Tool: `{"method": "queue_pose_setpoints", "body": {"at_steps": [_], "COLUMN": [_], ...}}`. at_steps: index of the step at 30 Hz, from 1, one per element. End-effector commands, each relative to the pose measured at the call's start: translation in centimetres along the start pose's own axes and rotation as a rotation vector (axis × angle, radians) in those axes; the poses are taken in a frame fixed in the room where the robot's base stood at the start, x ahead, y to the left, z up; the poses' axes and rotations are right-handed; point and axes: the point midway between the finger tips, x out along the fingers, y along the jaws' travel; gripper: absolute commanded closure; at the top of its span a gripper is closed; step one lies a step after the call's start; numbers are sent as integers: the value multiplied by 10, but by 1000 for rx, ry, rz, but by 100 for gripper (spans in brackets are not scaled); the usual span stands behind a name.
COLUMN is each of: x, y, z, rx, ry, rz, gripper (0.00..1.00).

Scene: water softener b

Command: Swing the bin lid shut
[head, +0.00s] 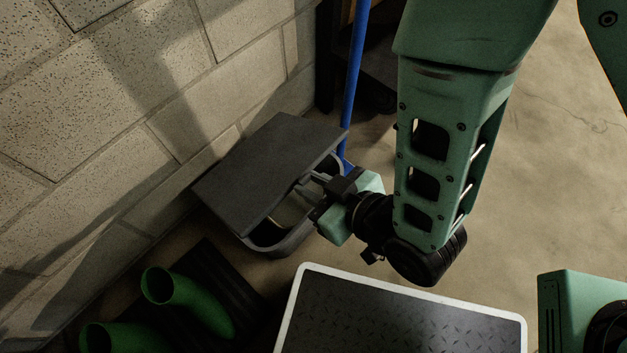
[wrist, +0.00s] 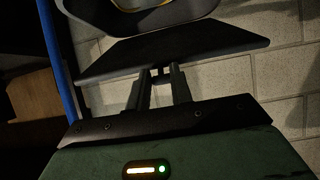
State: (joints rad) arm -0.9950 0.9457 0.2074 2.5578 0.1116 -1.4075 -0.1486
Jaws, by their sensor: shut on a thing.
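The bin (head: 277,243) is a grey, rounded container on the floor beside the block wall. Its flat dark grey lid (head: 265,170) stands partly open, tilted above the rim, and part of the bin's opening shows below the lid's near edge. My gripper (head: 307,182) is at the lid's right edge with its jaws shut on it. In the wrist view the two fingers (wrist: 162,76) meet the edge of the lid (wrist: 170,47), and the bin's rim (wrist: 140,24) shows beyond it. The exact grip contact is small and dark.
A blue pole (head: 354,75) stands right behind the bin. The block wall (head: 130,110) is close on the left. A white-edged platform with a dark tread plate (head: 400,318) is in front. Floor is clear at right.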

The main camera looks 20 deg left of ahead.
Motion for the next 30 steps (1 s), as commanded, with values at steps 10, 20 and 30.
{"method": "queue_pose_setpoints", "body": {"at_steps": [10, 20, 30], "x": [4, 8, 9], "y": [0, 1, 1], "z": [32, 60, 74], "rx": [0, -1, -1], "ry": [-4, -4, -3], "rz": [-1, 0, 1], "gripper": [93, 93, 93]}}
